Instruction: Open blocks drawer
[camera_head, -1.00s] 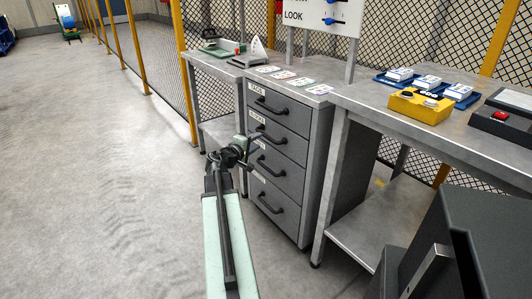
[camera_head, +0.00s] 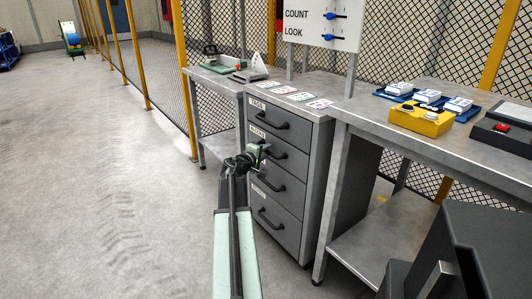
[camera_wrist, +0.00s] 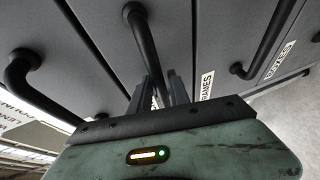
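The grey drawer cabinet (camera_head: 318,150) has several stacked drawers, all shut in the head view. The blocks drawer (camera_head: 297,160), labelled BLOCKS, is second from the top and has a black bar handle (camera_head: 284,152). My gripper (camera_head: 264,149) is at the left part of this handle. In the wrist view, the handle (camera_wrist: 143,45) runs down between the two fingers of my gripper (camera_wrist: 163,80). The picture is turned there, and a FRAMES label (camera_wrist: 207,85) shows on the drawer beside it. Whether the fingers press on the bar cannot be told.
The TAGS drawer (camera_head: 292,127) is above, with several cards (camera_head: 300,97) on the cabinet top. A workbench (camera_head: 365,115) with a yellow control box (camera_head: 421,118) stands to the right. Open floor (camera_head: 90,190) lies to the left.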

